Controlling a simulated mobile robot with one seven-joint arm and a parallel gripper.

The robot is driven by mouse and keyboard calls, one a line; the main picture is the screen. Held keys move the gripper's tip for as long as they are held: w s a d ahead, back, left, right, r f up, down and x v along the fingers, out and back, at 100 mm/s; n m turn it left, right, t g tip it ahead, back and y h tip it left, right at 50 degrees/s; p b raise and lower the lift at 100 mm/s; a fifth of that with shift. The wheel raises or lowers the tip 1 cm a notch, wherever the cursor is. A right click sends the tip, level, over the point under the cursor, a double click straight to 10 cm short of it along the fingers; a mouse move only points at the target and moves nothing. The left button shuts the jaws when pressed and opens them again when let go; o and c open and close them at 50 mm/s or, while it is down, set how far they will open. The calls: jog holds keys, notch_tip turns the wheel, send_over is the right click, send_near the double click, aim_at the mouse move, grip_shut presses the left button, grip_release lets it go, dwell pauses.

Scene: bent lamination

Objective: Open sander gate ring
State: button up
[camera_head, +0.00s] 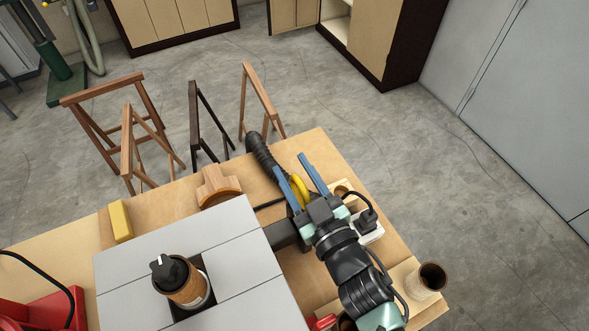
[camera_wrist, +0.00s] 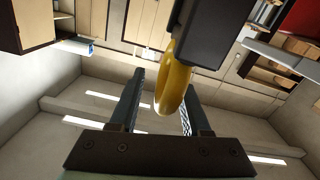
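A yellow ring (camera_head: 299,187), which looks like the sander gate ring, shows between the two blue fingers of my gripper (camera_head: 289,163) in the head view. In the wrist view the ring (camera_wrist: 176,84) hangs from a dark block (camera_wrist: 215,30) and reaches down between the fingers of my gripper (camera_wrist: 161,92). The fingers are apart, with a clear gap to the left finger; the ring looks close to the right finger, and I cannot tell whether they touch. A ribbed black hose (camera_head: 260,152) runs up behind the ring. My gripper hides most of the sander part below.
A grey box-like machine top (camera_head: 236,265) holds a black-and-brown tool (camera_head: 182,281) in an opening. A yellow block (camera_head: 120,221) and a curved wooden piece (camera_head: 219,186) lie on the wooden table (camera_head: 160,208). A brown-lined cup (camera_head: 431,278) stands at right. Wooden trestles (camera_head: 130,137) stand beyond.

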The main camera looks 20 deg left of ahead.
jog(key=b+v, duration=0.4)
jog(key=v, duration=0.9)
jog(key=shift+b, duration=0.4)
